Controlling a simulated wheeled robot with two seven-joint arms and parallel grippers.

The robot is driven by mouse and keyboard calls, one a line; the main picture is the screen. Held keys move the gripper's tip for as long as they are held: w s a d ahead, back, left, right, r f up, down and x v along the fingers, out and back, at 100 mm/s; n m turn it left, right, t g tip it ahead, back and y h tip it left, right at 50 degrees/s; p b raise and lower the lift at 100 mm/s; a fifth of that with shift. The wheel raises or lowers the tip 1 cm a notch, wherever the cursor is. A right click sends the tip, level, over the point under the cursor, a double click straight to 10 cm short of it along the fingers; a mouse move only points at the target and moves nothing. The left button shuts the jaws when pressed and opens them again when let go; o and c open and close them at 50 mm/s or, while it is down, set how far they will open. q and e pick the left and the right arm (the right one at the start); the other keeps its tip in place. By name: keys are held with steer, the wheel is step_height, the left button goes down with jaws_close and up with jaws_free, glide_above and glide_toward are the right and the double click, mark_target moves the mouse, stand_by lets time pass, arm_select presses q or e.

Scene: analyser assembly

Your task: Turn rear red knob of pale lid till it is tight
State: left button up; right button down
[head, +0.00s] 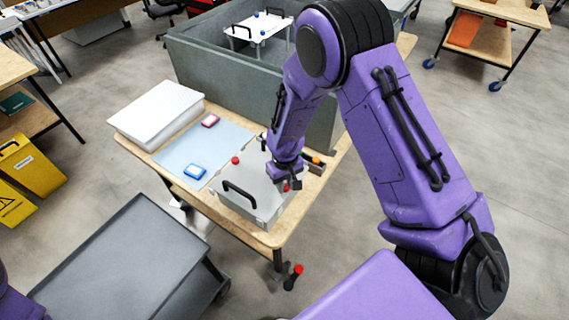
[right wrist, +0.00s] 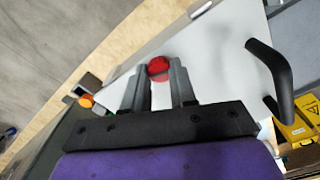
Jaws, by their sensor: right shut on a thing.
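The pale lid (head: 262,182) with a black handle (head: 238,190) lies on top of a box on the wooden table. A red knob (head: 286,187) is at its right side, under my right gripper (head: 291,184). In the right wrist view the red knob (right wrist: 159,68) sits between the fingertips of my right gripper (right wrist: 158,78), which is shut on it. The lid's pale surface (right wrist: 212,62) and black handle (right wrist: 268,80) show there too. Another red knob (head: 235,160) is at the lid's far left corner, free. My left gripper is not in view.
A blue-grey mat (head: 200,152) holds a blue-framed block (head: 195,171) and a pink-framed block (head: 210,121). A white stack (head: 157,113) stands at the table's left. A grey walled bin (head: 225,85) is behind. A grey cart (head: 120,265) is front left.

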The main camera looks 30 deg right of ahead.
steer(key=m, duration=0.4)
steer(key=shift+d+m, duration=0.1)
steer(key=shift+m, duration=0.2)
steer(key=m, duration=0.3)
steer(key=shift+m, duration=0.3)
steer(key=m, duration=0.4)
steer(key=shift+m, duration=0.3)
steer(key=m, duration=0.3)
steer(key=shift+m, duration=0.3)
steer(key=m, duration=0.4)
steer(key=shift+r+m, duration=0.1)
steer(key=shift+m, duration=0.2)
steer(key=m, duration=0.3)
steer(key=shift+m, duration=0.3)
steer(key=m, duration=0.4)
steer(key=shift+r, duration=0.1)
steer(key=shift+m, duration=2.2)
